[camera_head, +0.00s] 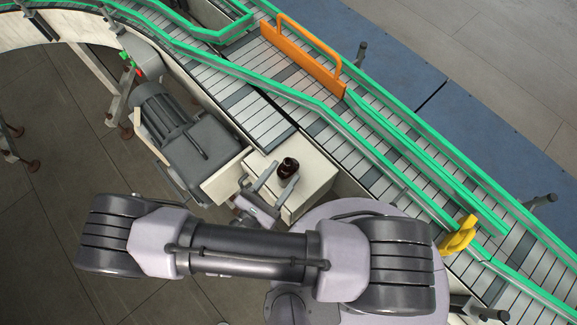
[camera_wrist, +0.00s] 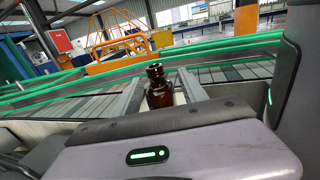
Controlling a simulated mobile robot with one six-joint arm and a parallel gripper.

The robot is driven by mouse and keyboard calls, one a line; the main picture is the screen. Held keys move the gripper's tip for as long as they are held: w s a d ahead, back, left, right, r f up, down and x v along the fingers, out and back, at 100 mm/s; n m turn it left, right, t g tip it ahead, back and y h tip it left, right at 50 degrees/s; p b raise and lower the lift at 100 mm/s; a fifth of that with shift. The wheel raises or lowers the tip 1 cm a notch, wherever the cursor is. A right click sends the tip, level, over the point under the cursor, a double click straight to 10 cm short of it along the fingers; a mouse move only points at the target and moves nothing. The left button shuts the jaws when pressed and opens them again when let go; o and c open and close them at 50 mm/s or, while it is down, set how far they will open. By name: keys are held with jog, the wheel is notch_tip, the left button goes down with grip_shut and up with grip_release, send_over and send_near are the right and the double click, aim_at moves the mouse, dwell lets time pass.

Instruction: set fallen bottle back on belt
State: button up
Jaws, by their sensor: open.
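An amber bottle (camera_head: 288,168) stands between the two fingers of my gripper (camera_head: 276,181), over a pale ledge beside the conveyor. In the wrist view the bottle (camera_wrist: 159,88) shows its dark neck and brown body upright, and the gripper's (camera_wrist: 162,93) fingers are open on either side of it. Whether a finger touches the bottle I cannot tell. The bottle's base is hidden behind my gripper body in the wrist view. The slatted belt (camera_head: 262,122) with green rails runs diagonally past the ledge.
A grey motor (camera_head: 168,118) sits left of the ledge. An orange guard (camera_head: 303,58) stands across the belt, and a yellow bracket (camera_head: 458,235) sits at the lower right rail. The green side rail (camera_head: 290,92) stands along the belt. The belt sections in view look clear of bottles.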

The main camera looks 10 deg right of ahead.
jog(key=p+x, duration=0.1)
jog(key=x, duration=0.6)
jog(key=shift+w+a+f, duration=0.1)
jog(key=shift+w+a, duration=0.05)
jog(key=shift+w, duration=0.15)
jog(key=shift+s+a, duration=0.1)
jog(key=shift+c, duration=1.3)
grip_shut()
